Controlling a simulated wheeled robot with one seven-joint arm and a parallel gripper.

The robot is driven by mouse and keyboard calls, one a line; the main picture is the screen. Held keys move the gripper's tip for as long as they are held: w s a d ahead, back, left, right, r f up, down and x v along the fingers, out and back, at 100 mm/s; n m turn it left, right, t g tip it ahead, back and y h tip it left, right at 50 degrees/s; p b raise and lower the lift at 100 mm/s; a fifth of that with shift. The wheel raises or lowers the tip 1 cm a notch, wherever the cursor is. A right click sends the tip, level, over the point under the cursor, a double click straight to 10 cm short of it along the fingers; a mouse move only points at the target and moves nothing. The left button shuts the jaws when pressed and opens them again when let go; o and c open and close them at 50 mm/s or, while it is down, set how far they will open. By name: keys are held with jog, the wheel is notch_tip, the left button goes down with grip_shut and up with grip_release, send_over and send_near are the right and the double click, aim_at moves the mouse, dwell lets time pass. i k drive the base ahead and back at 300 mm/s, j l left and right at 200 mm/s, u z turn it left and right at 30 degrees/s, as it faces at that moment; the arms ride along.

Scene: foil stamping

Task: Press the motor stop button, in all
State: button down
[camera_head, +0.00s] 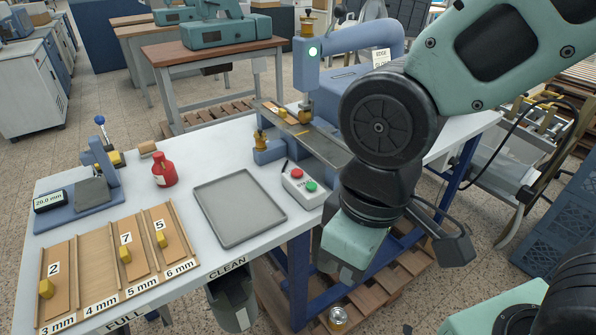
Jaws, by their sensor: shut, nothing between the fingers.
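The control box (303,187) is light grey and sits near the front edge of the white table. It has a red button (297,174) and a green button (311,186) on top, with a small label between them too small to read. The red button is likely the motor stop. My gripper (346,273) hangs to the right of the box and nearer the camera, past the table's front edge. It points downward, is shut and empty, and appears apart from the box. Its fingers are small and partly hidden by the hand.
The blue stamping machine (306,72) stands behind the box with a green lamp lit. A grey tray (238,211) lies left of the box. A red bottle (164,170), a gauge (49,200) and wooden sorting lanes (88,281) are further left. A can (338,318) stands below.

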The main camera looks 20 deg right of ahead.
aim_at(297, 173)
jog(key=i+j+z, duration=0.1)
jog(key=j+z, duration=0.2)
jog(key=j, duration=0.35)
jog(key=j+z, duration=0.3)
jog(key=j, duration=0.35)
jog(key=i, duration=0.05)
